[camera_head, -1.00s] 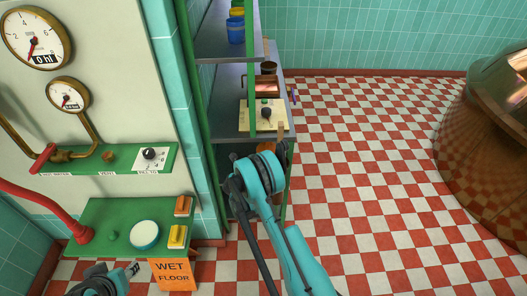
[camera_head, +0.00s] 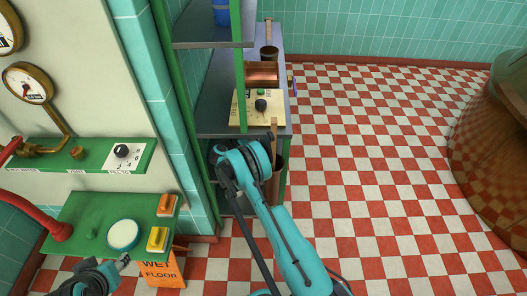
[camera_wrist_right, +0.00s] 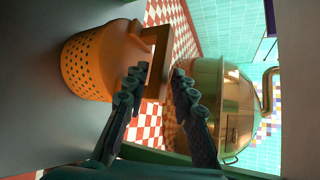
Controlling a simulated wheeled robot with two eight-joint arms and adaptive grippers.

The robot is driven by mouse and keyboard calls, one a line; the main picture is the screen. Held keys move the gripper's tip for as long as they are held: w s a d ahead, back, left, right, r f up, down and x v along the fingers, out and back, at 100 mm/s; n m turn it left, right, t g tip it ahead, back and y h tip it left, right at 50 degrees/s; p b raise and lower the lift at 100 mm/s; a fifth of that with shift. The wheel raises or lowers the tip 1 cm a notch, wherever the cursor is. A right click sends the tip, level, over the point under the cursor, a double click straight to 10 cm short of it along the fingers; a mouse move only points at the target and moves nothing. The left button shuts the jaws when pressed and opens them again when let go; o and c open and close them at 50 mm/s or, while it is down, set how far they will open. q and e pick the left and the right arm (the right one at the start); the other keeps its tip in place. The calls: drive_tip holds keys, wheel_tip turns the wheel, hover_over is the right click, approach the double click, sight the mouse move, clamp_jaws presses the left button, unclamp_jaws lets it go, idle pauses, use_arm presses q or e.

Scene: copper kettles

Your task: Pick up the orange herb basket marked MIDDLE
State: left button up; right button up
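An orange perforated basket (camera_wrist_right: 92,66) fills the upper left of the right wrist view, lying sideways in that tilted picture. A flat brown handle (camera_wrist_right: 158,62) sticks out from it. No marking on it is legible. My right gripper (camera_wrist_right: 158,98) is open; its two dark fingers are apart, with the handle's end near the gap between the fingertips. I cannot tell whether they touch it. In the head view my right arm hides most of this gripper beside the shelf unit. My left gripper (camera_head: 122,262) is low at the left, by the green ledge; its fingers are too small to judge.
The shelf unit (camera_head: 214,95) holds a cream control box (camera_head: 243,108) and a copper vessel (camera_head: 262,73). A green ledge (camera_head: 80,213) and an orange wet-floor sign (camera_head: 160,271) stand left. A large copper kettle (camera_head: 490,140) is right; the checkered floor between is clear.

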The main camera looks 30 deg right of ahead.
drive_tip(key=b+x, duration=0.1)
drive_tip(key=x, duration=0.2)
drive_tip(key=shift+f, duration=0.1)
drive_tip(key=shift+c, duration=0.3)
clamp_jaws()
drive_tip(key=shift+d+r, duration=0.1)
drive_tip(key=shift+r, duration=0.2)
